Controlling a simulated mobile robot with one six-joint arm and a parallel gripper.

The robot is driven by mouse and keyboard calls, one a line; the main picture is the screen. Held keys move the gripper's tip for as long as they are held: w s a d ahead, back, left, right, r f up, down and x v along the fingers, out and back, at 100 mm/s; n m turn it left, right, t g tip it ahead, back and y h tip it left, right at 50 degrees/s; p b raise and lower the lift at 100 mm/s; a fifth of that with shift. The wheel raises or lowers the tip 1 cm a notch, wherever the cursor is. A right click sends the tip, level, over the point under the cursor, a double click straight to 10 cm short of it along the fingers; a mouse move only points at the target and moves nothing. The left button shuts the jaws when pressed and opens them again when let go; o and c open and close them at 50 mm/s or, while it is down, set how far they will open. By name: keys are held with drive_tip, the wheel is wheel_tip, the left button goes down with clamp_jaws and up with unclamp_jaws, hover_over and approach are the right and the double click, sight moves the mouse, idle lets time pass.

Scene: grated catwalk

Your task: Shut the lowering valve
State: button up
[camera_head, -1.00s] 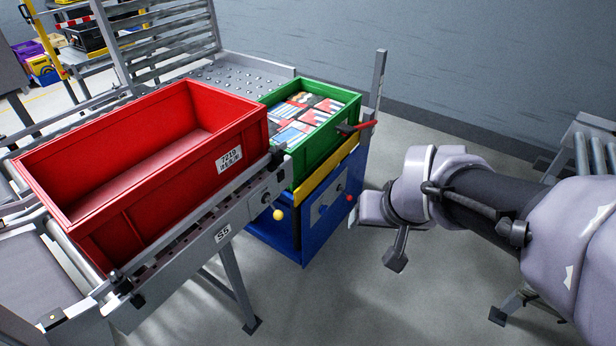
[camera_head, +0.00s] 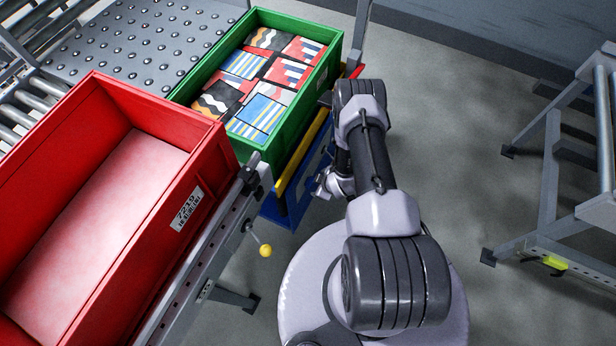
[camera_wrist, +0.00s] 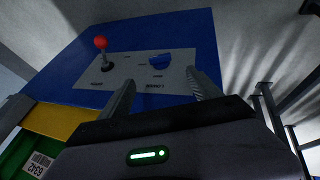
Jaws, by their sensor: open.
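In the wrist view a grey control plate (camera_wrist: 90,77) sits on the blue cabinet (camera_wrist: 185,30). It carries a lever with a red ball (camera_wrist: 100,43) at left and a blue knob (camera_wrist: 160,61) at right. The labels under both are too small to read surely, so I cannot tell which is the lowering valve. My gripper (camera_wrist: 161,80) is open and empty, its fingers pointing at the plate. The blue knob appears between and beyond the fingertips, with no contact visible. In the head view my gripper (camera_head: 322,184) is beside the blue cabinet (camera_head: 287,208), partly hidden.
A green crate (camera_head: 188,92) of patterned boxes stands above the blue cabinet, behind a yellow bar (camera_head: 303,156). An empty red crate (camera_head: 165,118) is at left. A yellow-ball lever (camera_head: 265,250) sticks out near the conveyor. A grey stand (camera_head: 550,170) is at right; floor between is clear.

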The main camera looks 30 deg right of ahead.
sight(311, 183)
drive_tip(key=b+x, duration=0.6)
drive_tip(key=x, duration=0.7)
drive_tip(key=shift+w+f, duration=0.15)
drive_tip(key=c, duration=1.4)
